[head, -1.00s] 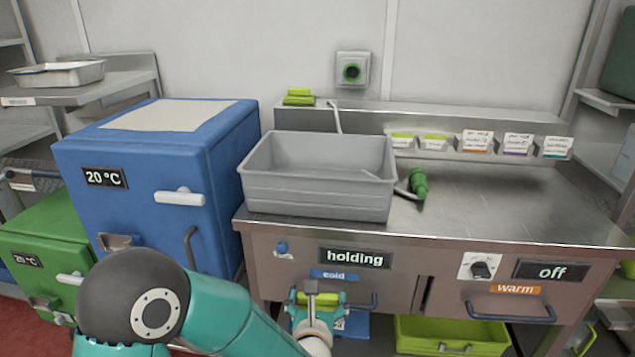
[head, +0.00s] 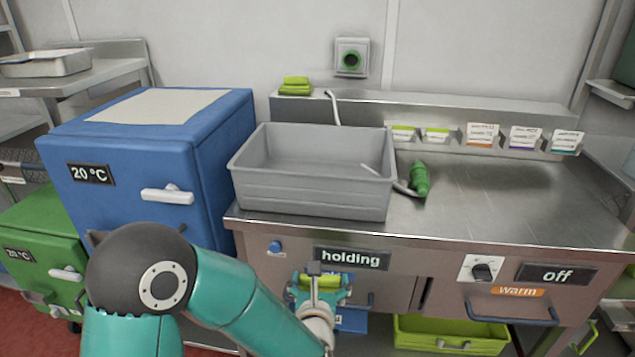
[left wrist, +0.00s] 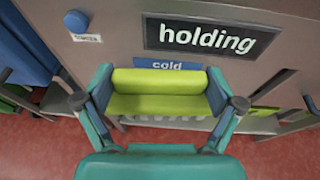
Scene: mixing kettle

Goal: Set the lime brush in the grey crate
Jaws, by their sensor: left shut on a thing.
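The grey crate (head: 312,196) stands on the steel counter, at its left part, open at the top. My left gripper (head: 318,277) is in front of the counter's drawer front, below the crate. It is shut on the lime brush (left wrist: 162,93), a lime block that spans between the two fingers in the left wrist view. A little of the lime brush (head: 322,279) also shows between the fingers in the head view. The crate's inner floor is partly hidden by its front wall. My right gripper is not in view.
A green-handled tool (head: 419,180) lies on the counter beside the crate's right wall. A blue cabinet (head: 130,160) stands to the left. Lime cloths (head: 295,86) lie on the back ledge. The counter's right part (head: 490,205) is clear.

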